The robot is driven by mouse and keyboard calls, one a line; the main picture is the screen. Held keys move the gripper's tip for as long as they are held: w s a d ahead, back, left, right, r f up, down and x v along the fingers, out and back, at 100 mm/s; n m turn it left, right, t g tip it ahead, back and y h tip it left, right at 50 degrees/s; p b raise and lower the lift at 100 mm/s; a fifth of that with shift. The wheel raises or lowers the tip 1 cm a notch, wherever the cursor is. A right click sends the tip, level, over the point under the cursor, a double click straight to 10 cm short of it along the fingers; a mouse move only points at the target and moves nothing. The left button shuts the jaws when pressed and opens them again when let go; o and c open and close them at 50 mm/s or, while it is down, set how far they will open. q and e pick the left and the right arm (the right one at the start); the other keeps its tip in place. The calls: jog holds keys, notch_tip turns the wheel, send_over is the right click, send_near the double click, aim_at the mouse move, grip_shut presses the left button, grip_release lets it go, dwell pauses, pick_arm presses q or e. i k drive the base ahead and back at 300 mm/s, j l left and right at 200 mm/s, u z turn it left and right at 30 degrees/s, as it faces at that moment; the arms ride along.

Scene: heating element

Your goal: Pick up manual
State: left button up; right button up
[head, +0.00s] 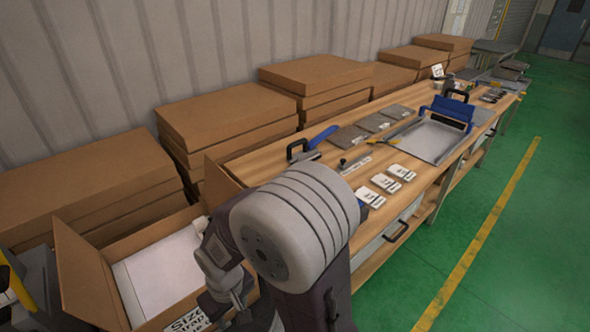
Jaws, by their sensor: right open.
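I cannot tell for sure which item is the manual. Several small white booklets or cards with black print (386,183) lie in a row near the front edge of the workbench. A large plain white sheet or panel (160,280) lies in the open cardboard box at the lower left. My right gripper (222,285) is beside that box, partly hidden by my own arm, open, with nothing seen in it. It is well to the left of the small booklets.
The wooden workbench (262,165) runs to the back right. It holds dark flat plates (350,137), a blue-handled press or sealer (447,112) and tools. Stacked cardboard boxes (225,118) line the wall. The green floor (520,220) at right is clear.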

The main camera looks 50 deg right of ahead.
aim_at(371, 198)
jog(key=z, duration=2.4)
